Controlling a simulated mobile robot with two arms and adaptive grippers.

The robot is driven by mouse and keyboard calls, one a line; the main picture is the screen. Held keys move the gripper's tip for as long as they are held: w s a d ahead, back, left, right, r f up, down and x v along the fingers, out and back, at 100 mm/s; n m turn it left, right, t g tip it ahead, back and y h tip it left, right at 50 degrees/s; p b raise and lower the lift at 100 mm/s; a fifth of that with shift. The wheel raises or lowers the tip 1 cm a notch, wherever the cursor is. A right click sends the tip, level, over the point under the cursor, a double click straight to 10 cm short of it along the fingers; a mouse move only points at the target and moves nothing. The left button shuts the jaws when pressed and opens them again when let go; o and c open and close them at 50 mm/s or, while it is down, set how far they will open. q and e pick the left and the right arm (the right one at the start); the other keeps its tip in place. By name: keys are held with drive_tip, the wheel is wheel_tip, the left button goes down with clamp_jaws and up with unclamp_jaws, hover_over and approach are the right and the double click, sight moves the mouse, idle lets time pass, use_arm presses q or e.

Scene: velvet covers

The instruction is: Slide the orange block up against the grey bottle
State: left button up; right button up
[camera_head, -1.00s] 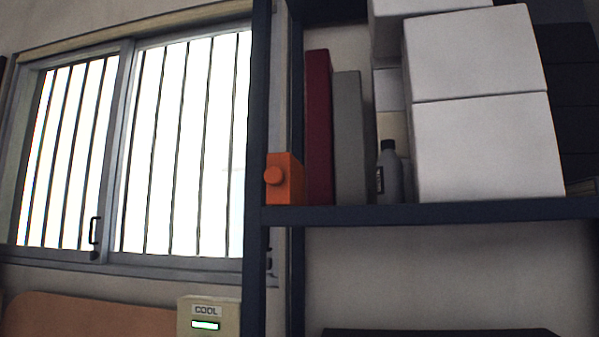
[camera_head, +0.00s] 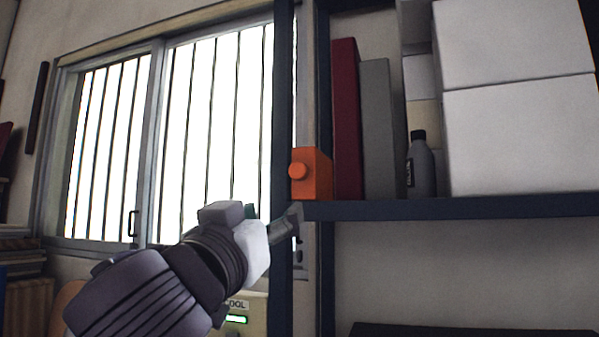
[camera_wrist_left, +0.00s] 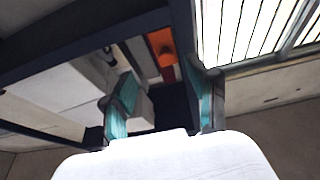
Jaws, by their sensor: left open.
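The orange block (camera_head: 317,175), with a round knob on its front, stands at the left end of the shelf (camera_head: 450,208), beside the post. The grey bottle (camera_head: 421,168) with a black cap stands upright further right on the same shelf. A red upright item (camera_head: 346,120) and a grey one (camera_head: 378,130) stand between them. My left gripper (camera_head: 290,222) is at the shelf's left end, below the block and not touching it. In the left wrist view its fingers (camera_wrist_left: 163,105) are apart and empty, with the orange block (camera_wrist_left: 163,45) beyond them. My right gripper is not in view.
Large white boxes (camera_head: 518,140) fill the shelf right of the bottle. The dark shelf post (camera_head: 283,110) stands just left of the block. A barred window (camera_head: 215,130) and a panel marked COOL (camera_head: 240,305) are at the left. The space under the shelf is mostly clear.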

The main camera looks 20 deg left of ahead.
sight(297, 173)
use_arm(q)
drive_tip(key=w+r+p, duration=0.2)
drive_tip(key=w, duration=0.1)
drive_tip(key=w+r+p, duration=0.2)
drive_tip(key=w+p, duration=0.1)
drive_tip(key=w, duration=0.1)
drive_tip(key=w+r+p, duration=0.3)
drive_tip(key=shift+w+r, duration=0.1)
drive_tip(key=shift+w, duration=0.65)
clamp_jaws()
